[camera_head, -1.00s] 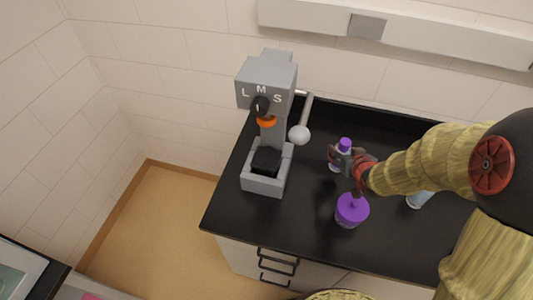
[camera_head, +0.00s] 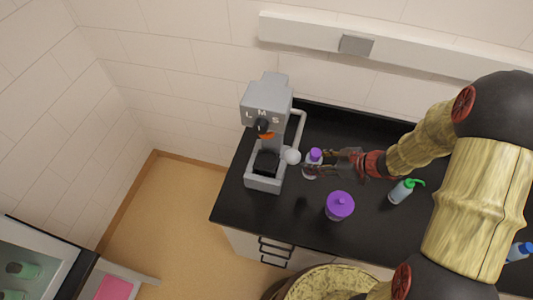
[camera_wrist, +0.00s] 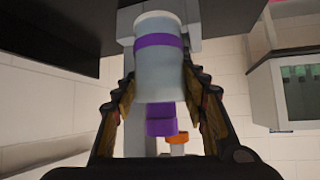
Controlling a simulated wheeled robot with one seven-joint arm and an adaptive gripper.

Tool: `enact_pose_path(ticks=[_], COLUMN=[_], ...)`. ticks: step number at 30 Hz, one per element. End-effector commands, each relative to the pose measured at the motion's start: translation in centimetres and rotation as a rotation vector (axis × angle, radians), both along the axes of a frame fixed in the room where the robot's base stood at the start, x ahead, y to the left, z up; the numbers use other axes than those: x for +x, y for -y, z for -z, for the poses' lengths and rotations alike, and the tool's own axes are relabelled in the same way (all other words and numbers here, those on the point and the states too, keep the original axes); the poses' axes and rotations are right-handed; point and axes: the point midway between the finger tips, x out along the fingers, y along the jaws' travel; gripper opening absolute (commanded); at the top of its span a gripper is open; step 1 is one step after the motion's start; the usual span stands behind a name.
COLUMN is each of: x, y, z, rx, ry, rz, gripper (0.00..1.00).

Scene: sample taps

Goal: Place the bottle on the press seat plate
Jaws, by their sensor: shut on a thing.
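The bottle (camera_head: 311,169), pale with a purple cap, is in my gripper (camera_head: 318,164), just right of the press in the head view. The wrist view shows the bottle (camera_wrist: 160,70) with a purple band, between the two fingers of my gripper (camera_wrist: 163,100). The grey press (camera_head: 268,95) carries the letters L M S and an orange ring. Its black seat plate (camera_head: 266,162) lies low in the grey base, left of the bottle. The ball-ended press lever (camera_head: 292,157) hangs between the plate and the bottle. The bottle looks held above the counter, but its exact height is hard to tell.
A purple lidded jar (camera_head: 340,206) stands on the black counter (camera_head: 290,225) in front of my gripper. A green-topped bottle (camera_head: 402,191) stands to the right, and a blue-capped one (camera_head: 519,251) farther right. The counter's left edge lies close beside the press.

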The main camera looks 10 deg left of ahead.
Motion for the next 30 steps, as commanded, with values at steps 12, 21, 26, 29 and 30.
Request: enact_pose_path(ticks=[12,21,26,29,30], x=[-0.7,1.7,2.5,2.8,2.8], y=[-3.7,-10.5,-12.6,-13.2,-13.3], z=[-0.4,-0.4,-0.4,-0.4,-0.4], rx=[0.0,0.0,-0.001,-0.001,-0.001], ry=[0.003,0.003,0.002,0.002,0.002], rz=[-0.089,-0.086,-0.083,-0.08,-0.08], gripper=[0.06,0.06,0.06,0.06,0.06])
